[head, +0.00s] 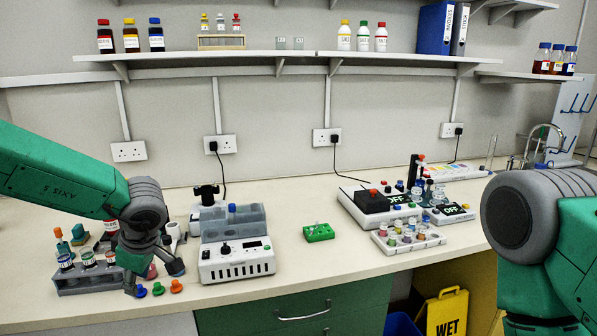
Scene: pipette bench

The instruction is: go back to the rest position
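My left gripper (153,280) hangs at the end of the green arm from the left, pointing down over the left part of the bench. Its two dark fingers are spread apart, and I see nothing held between them. It is in front of the right end of a grey rack (90,285) with several dark-capped bottles, partly hiding it. A small reddish object behind the fingers is mostly covered. My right arm fills the right edge of the view; its gripper is out of the picture.
Green, blue and orange stoppers (158,289) lie near the fingers. To the right stand a white water bath (237,262), a green block (319,233), a hot plate (380,203) and a white vial tray (408,242). Bench between the green block and front edge is clear. A yellow wet-floor sign (446,312) stands below.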

